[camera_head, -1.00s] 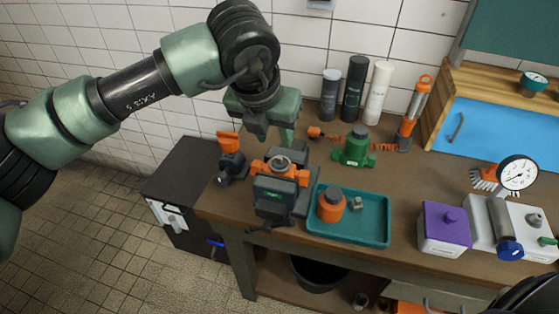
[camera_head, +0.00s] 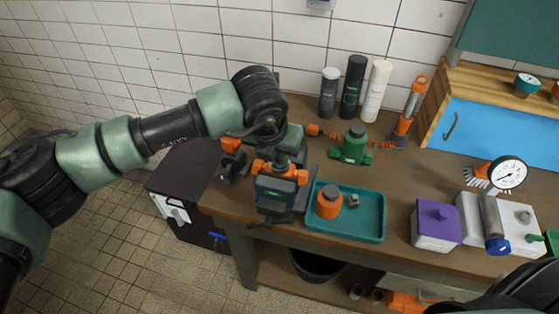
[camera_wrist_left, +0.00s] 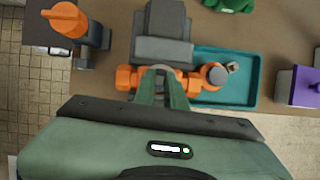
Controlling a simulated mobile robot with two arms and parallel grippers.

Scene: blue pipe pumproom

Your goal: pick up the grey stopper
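An orange valve-like body (camera_head: 272,168) sits at the dark vise (camera_head: 276,195) on the bench. In the earlier head view a round grey top shows on it; now my left gripper (camera_head: 283,160) covers it. In the left wrist view, my left gripper's green fingers (camera_wrist_left: 160,76) stand apart, pointing down at the orange body (camera_wrist_left: 128,78), with a grey round part (camera_wrist_left: 160,70) between their tips. Contact cannot be made out. A small grey piece (camera_head: 353,200) also lies in the teal tray (camera_head: 350,237); I cannot tell which is the stopper. My right gripper is not seen.
An orange jar (camera_head: 329,202) stands in the tray. An orange-handled tool (camera_head: 232,158) is left of the vise. A purple-topped box (camera_head: 435,225) stands to the right.

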